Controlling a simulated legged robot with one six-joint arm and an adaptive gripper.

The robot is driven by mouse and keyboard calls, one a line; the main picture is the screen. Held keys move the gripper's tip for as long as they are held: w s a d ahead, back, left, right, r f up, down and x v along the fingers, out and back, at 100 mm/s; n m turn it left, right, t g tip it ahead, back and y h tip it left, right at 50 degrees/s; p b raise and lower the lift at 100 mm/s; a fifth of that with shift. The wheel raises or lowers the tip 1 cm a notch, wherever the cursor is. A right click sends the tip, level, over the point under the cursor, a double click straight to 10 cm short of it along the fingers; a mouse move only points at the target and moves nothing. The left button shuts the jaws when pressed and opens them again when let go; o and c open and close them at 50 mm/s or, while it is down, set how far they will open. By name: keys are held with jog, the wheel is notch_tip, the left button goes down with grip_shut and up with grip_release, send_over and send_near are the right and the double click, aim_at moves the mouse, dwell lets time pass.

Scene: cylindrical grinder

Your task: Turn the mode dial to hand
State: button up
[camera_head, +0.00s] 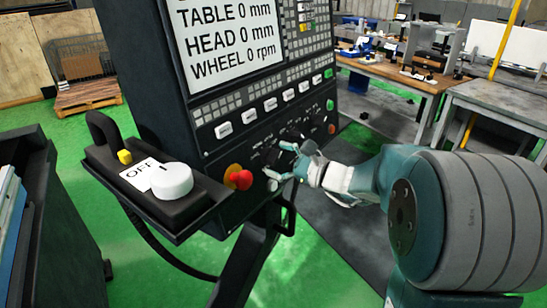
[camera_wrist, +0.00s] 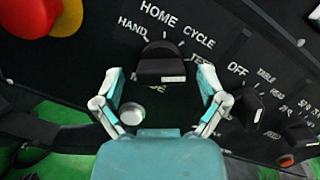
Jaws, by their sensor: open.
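The black mode dial (camera_wrist: 162,64) sits on the dark control panel in the wrist view, with HAND, HOME, CYCLE and TEST printed around it. HAND is at its upper left. Its grip bar lies roughly level in the picture, with a white mark near its lower right; I cannot tell which label it is set to. My gripper (camera_wrist: 161,82) is open, one finger on each side of the dial, with visible gaps. In the head view my gripper (camera_head: 290,170) is close to the panel's lower part and partly hides the dial area.
A red stop button (camera_wrist: 42,12) on a yellow base is at upper left; it also shows in the head view (camera_head: 241,179). A silver button (camera_wrist: 131,113) lies below the dial. Another dial (camera_wrist: 247,105) marked OFF is at right. A box with a white knob (camera_head: 171,180) juts out left.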

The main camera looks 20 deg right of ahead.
jog(key=shift+w+a, duration=0.3)
jog(key=shift+w, duration=0.1)
jog(key=c, duration=1.1)
